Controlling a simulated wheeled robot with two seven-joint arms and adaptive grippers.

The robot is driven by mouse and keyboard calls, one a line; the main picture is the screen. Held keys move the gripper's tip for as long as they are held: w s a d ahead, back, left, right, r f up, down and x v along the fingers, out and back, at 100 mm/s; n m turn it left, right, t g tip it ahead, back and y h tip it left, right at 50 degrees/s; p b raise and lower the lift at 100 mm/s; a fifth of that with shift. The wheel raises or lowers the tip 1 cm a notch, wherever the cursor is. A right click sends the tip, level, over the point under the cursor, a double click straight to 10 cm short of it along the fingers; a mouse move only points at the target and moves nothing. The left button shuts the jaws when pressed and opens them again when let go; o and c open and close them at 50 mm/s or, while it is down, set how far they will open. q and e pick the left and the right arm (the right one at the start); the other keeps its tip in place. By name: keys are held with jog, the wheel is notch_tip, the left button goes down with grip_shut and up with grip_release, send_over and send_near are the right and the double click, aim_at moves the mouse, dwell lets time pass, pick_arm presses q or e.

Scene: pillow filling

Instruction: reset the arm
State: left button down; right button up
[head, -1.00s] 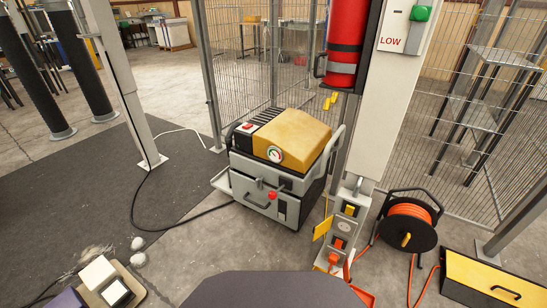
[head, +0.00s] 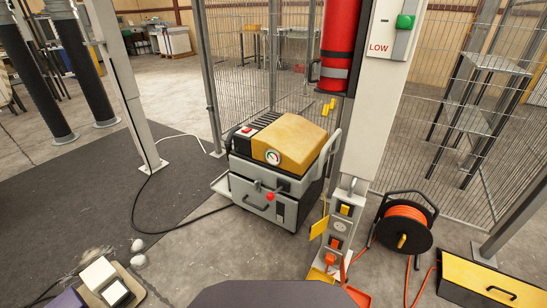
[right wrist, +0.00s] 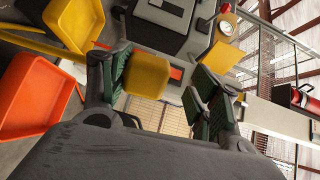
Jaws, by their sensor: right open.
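My right gripper (right wrist: 165,82) shows in the right wrist view, with its green-padded fingers spread apart. A yellow block-shaped thing (right wrist: 148,76) appears between the fingers in the picture; I cannot tell whether it touches them. A yellow panel (right wrist: 213,76) shows near the other finger. Neither gripper can be made out in the head view. My left gripper is not in view.
A yellow-topped machine with a gauge (head: 285,145) stands ahead. A post (head: 365,125) with sockets and a red extinguisher (head: 342,42) stands beside it. An orange cable reel (head: 404,228) and yellow box (head: 490,280) are at right. Dark mat (head: 75,215) covers the left floor.

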jog(key=shift+w+a+r, duration=0.1)
jog(key=shift+w+a, duration=0.15)
jog(key=shift+a, duration=0.35)
jog(key=w+a+r+n+g, duration=0.2)
jog(key=a+r+n+g, duration=0.6)
jog(key=a+n, duration=0.15)
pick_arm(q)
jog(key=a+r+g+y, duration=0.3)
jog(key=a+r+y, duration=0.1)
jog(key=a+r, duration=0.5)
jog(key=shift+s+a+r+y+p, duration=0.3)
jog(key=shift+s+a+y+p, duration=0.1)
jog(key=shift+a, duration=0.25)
pick_arm(e)
jog(key=s+d+r+n+g+h, duration=0.4)
jog(key=s+d+r+n, duration=0.3)
jog(key=r, duration=0.5)
jog(key=s+d+g, duration=0.1)
jog(key=s+d, duration=0.1)
jog(key=s, duration=0.1)
jog(key=shift+s, duration=0.3)
pick_arm(q)
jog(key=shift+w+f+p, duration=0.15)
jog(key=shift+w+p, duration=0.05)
jog(key=shift+p, duration=0.45)
pick_arm(e)
jog(key=shift+w+f, duration=0.1)
jog(key=shift+w, duration=0.1)
